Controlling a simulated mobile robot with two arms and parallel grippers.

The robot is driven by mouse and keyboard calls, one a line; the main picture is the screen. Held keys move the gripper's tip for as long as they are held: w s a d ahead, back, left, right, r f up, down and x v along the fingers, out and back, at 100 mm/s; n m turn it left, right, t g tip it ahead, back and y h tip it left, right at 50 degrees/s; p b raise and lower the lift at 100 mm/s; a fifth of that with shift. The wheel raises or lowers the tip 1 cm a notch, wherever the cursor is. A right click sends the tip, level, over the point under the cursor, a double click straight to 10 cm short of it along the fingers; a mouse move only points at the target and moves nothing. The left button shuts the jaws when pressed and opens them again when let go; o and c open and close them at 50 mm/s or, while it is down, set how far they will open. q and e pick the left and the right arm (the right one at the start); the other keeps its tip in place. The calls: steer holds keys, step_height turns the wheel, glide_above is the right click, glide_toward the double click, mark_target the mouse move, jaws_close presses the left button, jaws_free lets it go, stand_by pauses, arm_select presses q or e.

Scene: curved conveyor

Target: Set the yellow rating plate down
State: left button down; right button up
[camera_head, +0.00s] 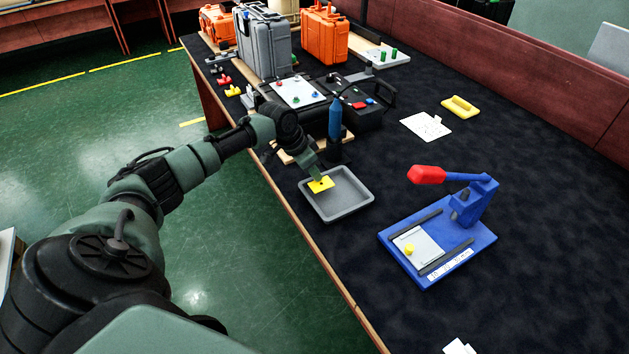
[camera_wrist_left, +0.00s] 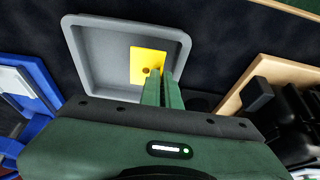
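The yellow rating plate (camera_head: 320,184) is a small flat piece with a dark hole, at the tips of my left gripper (camera_head: 318,178). In the left wrist view the plate (camera_wrist_left: 147,66) shows at the ends of the two green fingers (camera_wrist_left: 163,76), which are close together and appear shut on its edge. The plate is over the left part of the grey tray (camera_head: 350,211), inside its rim as seen from above. I cannot tell whether it touches the tray floor. The tray also shows in the left wrist view (camera_wrist_left: 100,60). My right gripper is not in view.
A blue press (camera_head: 470,215) with a red handle stands right of the tray. A blue bottle (camera_head: 335,118) stands just behind it. Cases, including a grey one (camera_head: 262,42), crowd the far end.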

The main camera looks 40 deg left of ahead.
mark_target(314, 181)
arm_select(q)
step_height(314, 181, down, 4)
steer(key=shift+r, duration=0.25)
steer(key=shift+f, duration=0.1)
steer(key=c, duration=1.9)
jaws_free()
steer(key=shift+c, duration=0.2)
